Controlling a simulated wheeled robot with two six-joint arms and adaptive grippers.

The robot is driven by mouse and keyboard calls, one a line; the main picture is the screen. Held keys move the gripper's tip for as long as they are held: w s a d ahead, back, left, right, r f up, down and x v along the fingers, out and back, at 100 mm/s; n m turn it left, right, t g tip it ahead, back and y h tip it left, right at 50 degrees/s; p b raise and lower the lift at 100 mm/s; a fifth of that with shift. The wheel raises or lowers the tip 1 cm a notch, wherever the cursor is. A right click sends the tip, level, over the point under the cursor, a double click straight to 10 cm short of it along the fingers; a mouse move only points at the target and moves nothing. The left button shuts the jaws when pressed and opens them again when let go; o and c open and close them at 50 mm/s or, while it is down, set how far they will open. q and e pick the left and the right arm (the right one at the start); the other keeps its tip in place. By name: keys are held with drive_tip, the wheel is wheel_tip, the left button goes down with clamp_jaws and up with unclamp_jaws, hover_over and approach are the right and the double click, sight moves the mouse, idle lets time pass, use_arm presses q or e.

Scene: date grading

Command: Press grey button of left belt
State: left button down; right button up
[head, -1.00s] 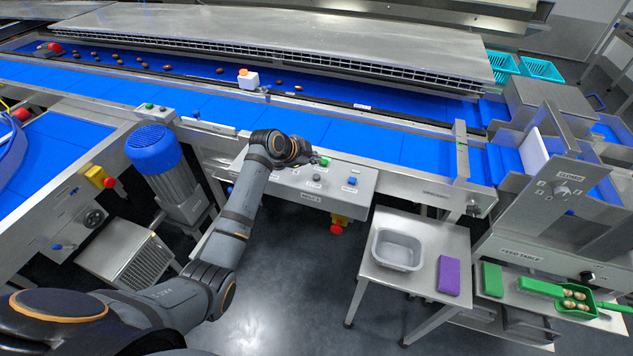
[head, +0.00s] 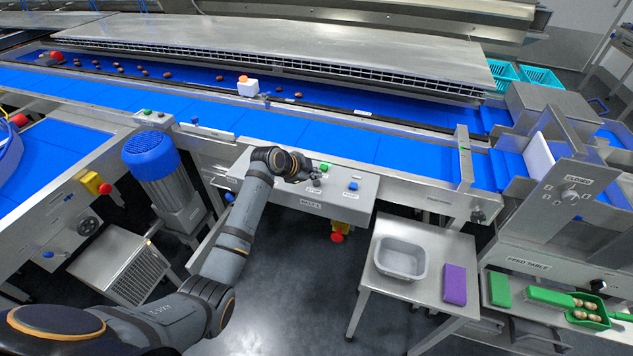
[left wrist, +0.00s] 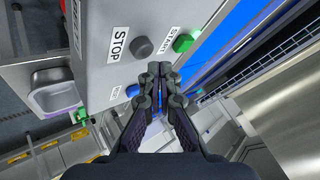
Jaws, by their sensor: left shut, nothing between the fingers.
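A steel control box (head: 345,203) on the belt's front side carries a green button (head: 324,167) and a blue button (head: 353,186). In the left wrist view the dark grey button (left wrist: 142,47) is beside the STOP label, left of the green START button (left wrist: 183,43). The blue button (left wrist: 132,91) is partly hidden behind the fingers. My left gripper (head: 314,178) is shut and empty, just over the box by the grey button. In the left wrist view its fingertips (left wrist: 160,68) appear below and right of the grey button; contact cannot be told. My right gripper is not in view.
A red emergency stop (head: 337,237) hangs under the box. The blue belt (head: 345,138) runs behind it. A side table (head: 388,290) with a grey tub (head: 400,258) stands to the right. A blue motor (head: 150,155) stands to the left. Open floor lies in front.

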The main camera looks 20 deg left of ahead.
sight(315, 183)
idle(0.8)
use_arm(q)
drive_tip(key=shift+f, duration=0.4)
drive_tip(key=shift+f+b, duration=0.45)
drive_tip(key=shift+f, duration=0.1)
idle(0.4)
drive_tip(key=shift+r, duration=0.15)
drive_tip(key=shift+r+p, duration=0.85)
drive_tip(key=shift+p, duration=0.05)
wheel_tip(315, 183, up, 5)
drive_tip(key=p, duration=0.4)
idle(0.3)
